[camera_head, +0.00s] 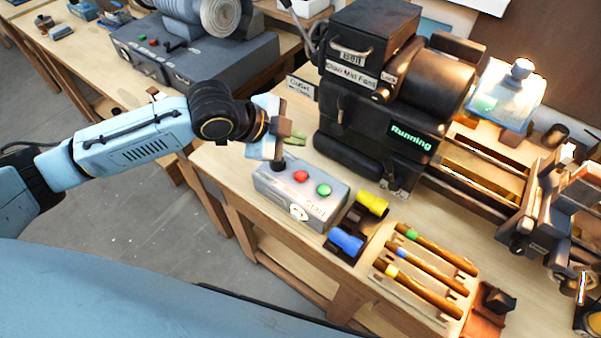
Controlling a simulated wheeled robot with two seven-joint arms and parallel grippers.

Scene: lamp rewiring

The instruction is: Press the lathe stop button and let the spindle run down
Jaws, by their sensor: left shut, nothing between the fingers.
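The grey control box (322,208) sits on the bench in front of the lathe. Its red button (300,176) is in the middle and its green button (323,190) is to the right. A dark knob (278,164) is at the box's left end. The lathe headstock (360,125) has a display (411,137) that reads "Running" in green. My left gripper (268,150) is shut and empty, pointing down over the box's left end, left of the red button. I cannot tell whether its tips touch the dark knob. My right gripper is out of view.
Yellow (372,203) and blue (346,241) handled items lie right of the box. A wooden rack (395,262) holds several long-handled tools. A clear guard (503,95) stands at the lathe's right. Another grey machine (195,55) is on the back bench.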

